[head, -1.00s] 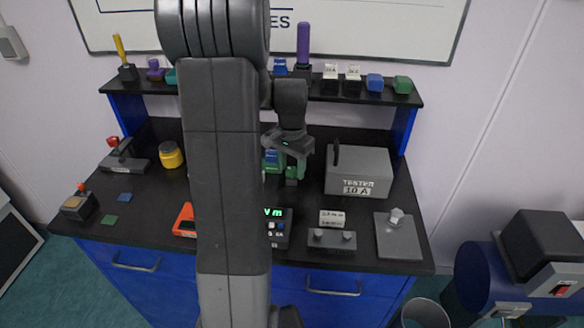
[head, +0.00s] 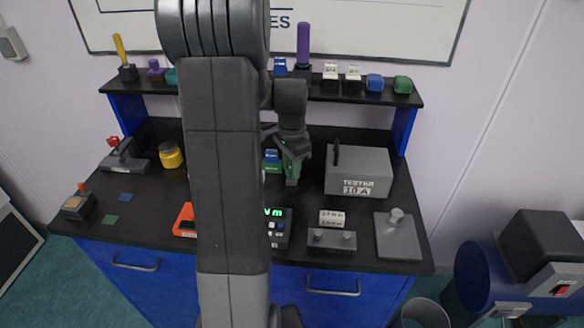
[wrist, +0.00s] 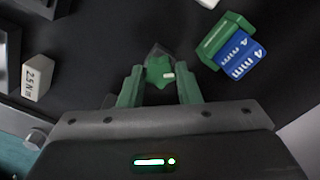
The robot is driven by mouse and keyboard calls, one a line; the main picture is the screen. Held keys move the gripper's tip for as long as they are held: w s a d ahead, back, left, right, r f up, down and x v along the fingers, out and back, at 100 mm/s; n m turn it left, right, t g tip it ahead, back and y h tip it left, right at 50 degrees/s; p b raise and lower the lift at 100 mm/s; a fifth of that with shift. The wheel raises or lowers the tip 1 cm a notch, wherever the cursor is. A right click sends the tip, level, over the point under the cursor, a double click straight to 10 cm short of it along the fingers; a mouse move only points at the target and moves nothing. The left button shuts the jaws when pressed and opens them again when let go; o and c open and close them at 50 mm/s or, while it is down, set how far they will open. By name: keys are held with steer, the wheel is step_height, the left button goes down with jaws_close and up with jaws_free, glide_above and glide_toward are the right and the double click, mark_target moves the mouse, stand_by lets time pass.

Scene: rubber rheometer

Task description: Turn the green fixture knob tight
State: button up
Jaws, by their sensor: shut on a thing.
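The green fixture knob (wrist: 158,74) is star-shaped with a small white mark, seen from above in the wrist view. In the head view, my gripper (head: 293,160) points down at the knob (head: 292,182) on the bench, left of the tester box. The fingers partly hide the knob there.
A blue block marked 4 mm (wrist: 240,55) and a green block (wrist: 215,36) lie close beside the knob. The grey tester box (head: 358,172) stands to the right. A white label block (wrist: 38,78) shows at left in the wrist view. The bench's front right holds a grey plate (head: 398,238).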

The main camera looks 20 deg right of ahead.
steer(key=shift+m, duration=0.3)
steer(key=m, duration=0.4)
stand_by(0.5)
steer(key=shift+m, duration=2.4)
steer(key=m, duration=0.4)
steer(key=shift+m, duration=0.3)
